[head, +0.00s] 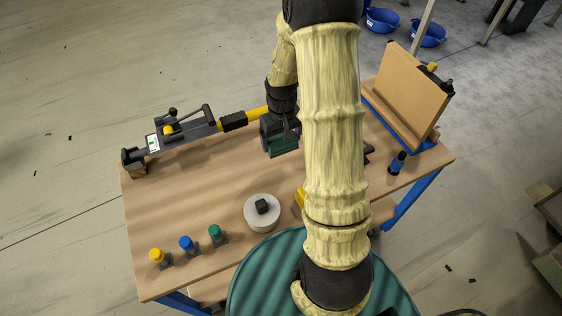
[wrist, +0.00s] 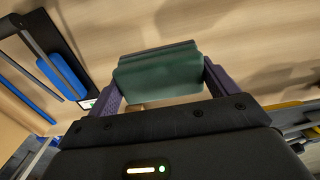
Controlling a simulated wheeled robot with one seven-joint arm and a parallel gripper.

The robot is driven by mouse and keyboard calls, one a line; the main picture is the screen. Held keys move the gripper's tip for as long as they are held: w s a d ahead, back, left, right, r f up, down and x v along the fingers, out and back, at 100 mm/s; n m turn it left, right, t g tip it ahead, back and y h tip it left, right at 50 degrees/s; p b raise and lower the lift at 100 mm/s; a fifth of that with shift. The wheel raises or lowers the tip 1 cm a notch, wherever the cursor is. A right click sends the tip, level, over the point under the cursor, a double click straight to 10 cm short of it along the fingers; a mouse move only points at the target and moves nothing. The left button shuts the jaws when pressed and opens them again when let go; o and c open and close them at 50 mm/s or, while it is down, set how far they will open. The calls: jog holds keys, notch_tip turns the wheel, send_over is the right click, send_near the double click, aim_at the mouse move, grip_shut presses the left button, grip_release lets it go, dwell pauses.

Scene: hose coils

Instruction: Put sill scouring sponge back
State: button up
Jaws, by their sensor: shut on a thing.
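My gripper (head: 280,137) is shut on a dark green block, which looks like the scouring sponge (head: 284,147). It is over the back middle part of the wooden table (head: 190,205). In the wrist view the sponge (wrist: 160,72) sits between the two purple fingers of my gripper (wrist: 162,82), with bare wood behind it. It appears held above the tabletop, but the exact gap is hard to tell. I cannot pick out a sill with certainty. My arm hides part of the table's right half.
A grey and yellow tool (head: 185,132) lies along the back left. Yellow, blue and green-topped pieces (head: 186,244) stand at the front left. A grey disc (head: 262,222) bears a black cube. An upright board (head: 405,93) and a blue-black cylinder (head: 397,163) stand at the right.

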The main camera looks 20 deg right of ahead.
aim_at(282, 150)
notch_tip(282, 150, down, 5)
jog(key=shift+f, duration=0.15)
jog(key=shift+f+p, duration=0.55)
jog(key=shift+f, duration=1.5)
jog(key=o, duration=0.7)
notch_tip(282, 150, up, 12)
jog(key=shift+b, duration=0.8)
